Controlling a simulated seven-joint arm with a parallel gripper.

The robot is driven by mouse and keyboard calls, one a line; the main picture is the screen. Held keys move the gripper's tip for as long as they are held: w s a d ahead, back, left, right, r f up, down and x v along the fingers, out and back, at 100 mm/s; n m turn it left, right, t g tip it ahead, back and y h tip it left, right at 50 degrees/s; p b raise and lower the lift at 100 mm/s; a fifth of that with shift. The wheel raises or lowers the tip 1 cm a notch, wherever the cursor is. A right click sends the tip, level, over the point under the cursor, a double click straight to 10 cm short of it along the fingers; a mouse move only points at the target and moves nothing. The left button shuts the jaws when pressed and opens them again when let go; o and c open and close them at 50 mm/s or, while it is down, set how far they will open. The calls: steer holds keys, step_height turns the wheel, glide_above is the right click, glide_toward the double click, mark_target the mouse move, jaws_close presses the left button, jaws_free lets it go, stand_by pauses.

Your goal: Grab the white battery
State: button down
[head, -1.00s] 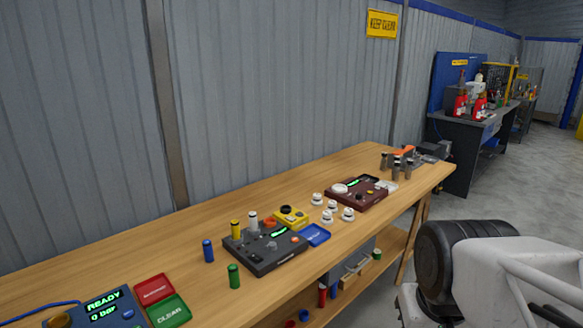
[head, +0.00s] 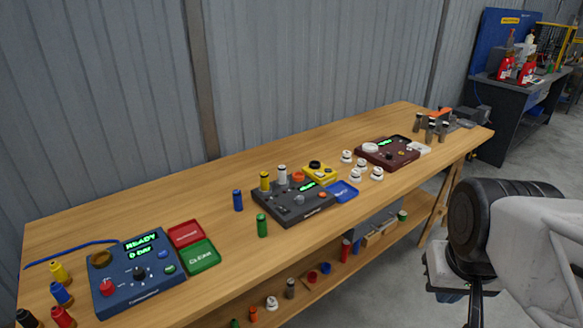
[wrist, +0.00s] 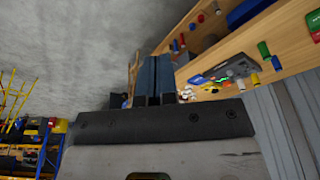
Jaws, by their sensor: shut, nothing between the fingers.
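The wooden bench (head: 150,205) carries a blue control box (head: 138,275), red and green trays, a yellow box (head: 320,173), white round knobs and a maroon device (head: 388,153). A lower shelf holds small parts.

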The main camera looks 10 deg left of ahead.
steer(key=c, duration=0.7)
jaws_free()
steer(key=shift+o, duration=0.2)
